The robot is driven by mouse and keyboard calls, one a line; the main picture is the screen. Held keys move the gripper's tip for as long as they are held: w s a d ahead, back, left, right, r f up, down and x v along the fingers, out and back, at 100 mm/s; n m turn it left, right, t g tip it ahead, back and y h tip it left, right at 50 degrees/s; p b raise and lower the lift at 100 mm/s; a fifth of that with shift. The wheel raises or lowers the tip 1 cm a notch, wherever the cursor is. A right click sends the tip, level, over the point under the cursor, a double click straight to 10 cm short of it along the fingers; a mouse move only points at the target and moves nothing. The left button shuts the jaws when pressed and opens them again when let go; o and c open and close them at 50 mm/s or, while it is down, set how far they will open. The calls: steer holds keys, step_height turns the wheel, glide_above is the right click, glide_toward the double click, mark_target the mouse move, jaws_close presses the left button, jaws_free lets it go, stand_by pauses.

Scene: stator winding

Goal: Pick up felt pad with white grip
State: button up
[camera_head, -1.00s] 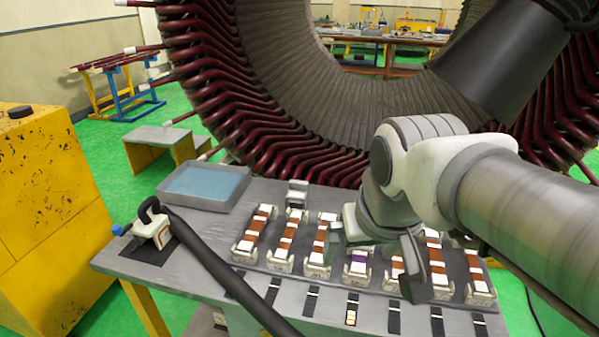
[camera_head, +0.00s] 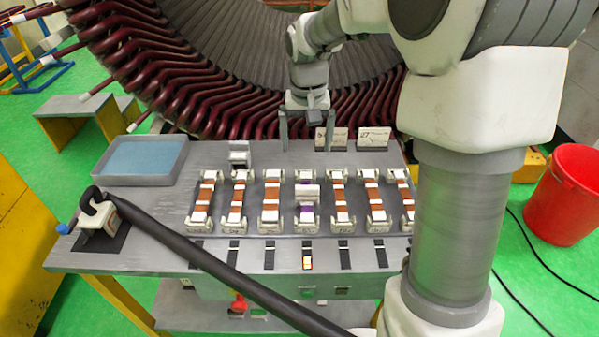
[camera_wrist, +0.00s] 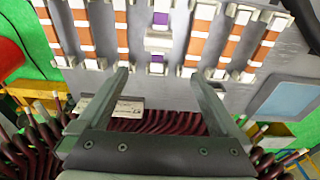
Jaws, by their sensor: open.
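The pad with the white grip (camera_head: 307,191) sits in the middle holder of the row, purple where it shows under a white block. It also shows in the wrist view (camera_wrist: 158,42), top centre, with purple on both sides of the white block. My gripper (camera_head: 305,132) is open and empty, fingers pointing down, beyond the far side of the row. In the wrist view the spread fingertips (camera_wrist: 155,74) frame the column of the purple pad and are apart from it.
Neighbouring holders carry orange-brown pieces with white bands (camera_head: 271,197). A grey tray with a blue inside (camera_head: 143,158) is at left. A black hose (camera_head: 215,268) crosses the table front. Two white labelled plates (camera_head: 373,138) stand near the far edge. The large stator (camera_head: 230,80) rises behind.

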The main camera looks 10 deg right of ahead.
mark_target(307, 188)
steer(key=f, duration=0.7)
steer(key=w+f, duration=0.1)
steer(key=f, duration=0.3)
steer(key=shift+w+d+f, duration=0.1)
steer(key=shift+d+f, duration=0.25)
steer(key=shift+f, duration=2.45)
steer(key=shift+w+r, duration=0.1)
steer(key=c, duration=1.4)
